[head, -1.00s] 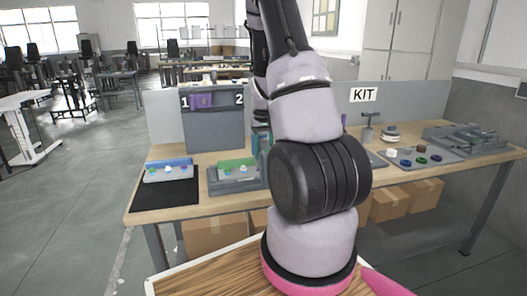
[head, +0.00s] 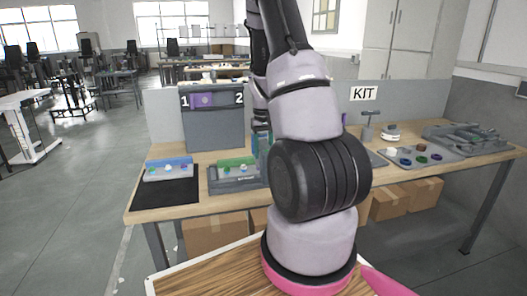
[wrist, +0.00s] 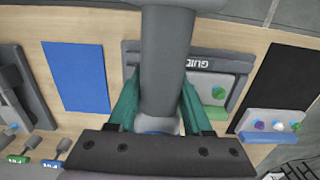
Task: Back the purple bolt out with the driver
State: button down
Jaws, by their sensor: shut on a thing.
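My gripper (wrist: 160,108) has teal fingers on both sides of a thick grey cylinder, which looks like the driver (wrist: 167,60). The driver's far end is out of the wrist view. In the head view my arm largely hides the gripper (head: 262,143). A pale block with a blue back (head: 167,175) stands on the black mat at the left of the bench. The purple bolt (head: 184,166) is at its right end; it also shows in the wrist view (wrist: 259,124). The gripper is to the right of this block in the head view, apart from it.
The guide fixture (wrist: 190,58) holds a block with a green strip (wrist: 212,112). A blue mat (wrist: 77,77) lies on the other side. Several labelled tools (wrist: 33,142) stand nearby. A grey panel marked 1 and 2 (head: 215,125) stands behind the fixture.

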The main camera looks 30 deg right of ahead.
aim_at(264, 142)
jog(key=shift+f, duration=0.45)
dwell(1.1)
jog(key=shift+r, duration=0.6)
dwell(2.0)
jog(key=shift+r, duration=2.6)
jog(key=shift+r, duration=1.95)
